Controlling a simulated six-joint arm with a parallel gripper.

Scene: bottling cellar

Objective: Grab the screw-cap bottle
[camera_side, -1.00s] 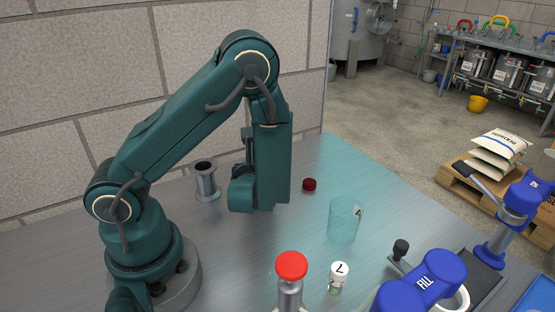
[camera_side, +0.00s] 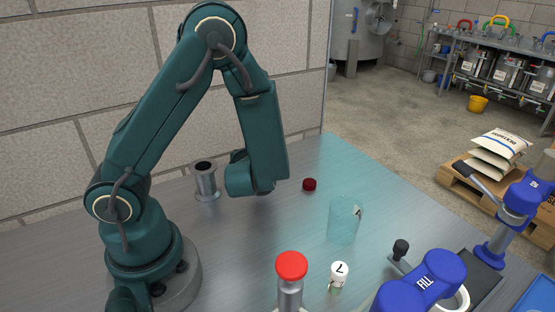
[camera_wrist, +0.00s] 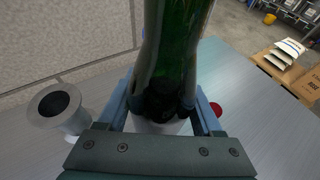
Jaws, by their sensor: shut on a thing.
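A green glass bottle (camera_wrist: 178,45) fills the upper middle of the wrist view, its lower part dark between the jaws. My gripper (camera_wrist: 165,105) is shut on it, one finger at each side. A whitish patch shows below the dark part, and I cannot tell what it is. No cap can be made out. In the side view my gripper (camera_side: 245,176) hangs above the bench, its fingers and the bottle hidden behind my arm.
A grey metal spool-like cylinder (camera_side: 206,183) stands left of my gripper. A dark red cap (camera_side: 309,185), a clear teal cup (camera_side: 343,222), a red-topped metal piece (camera_side: 290,270), a small white-capped vial (camera_side: 338,275) and a blue device (camera_side: 425,285) are to the right.

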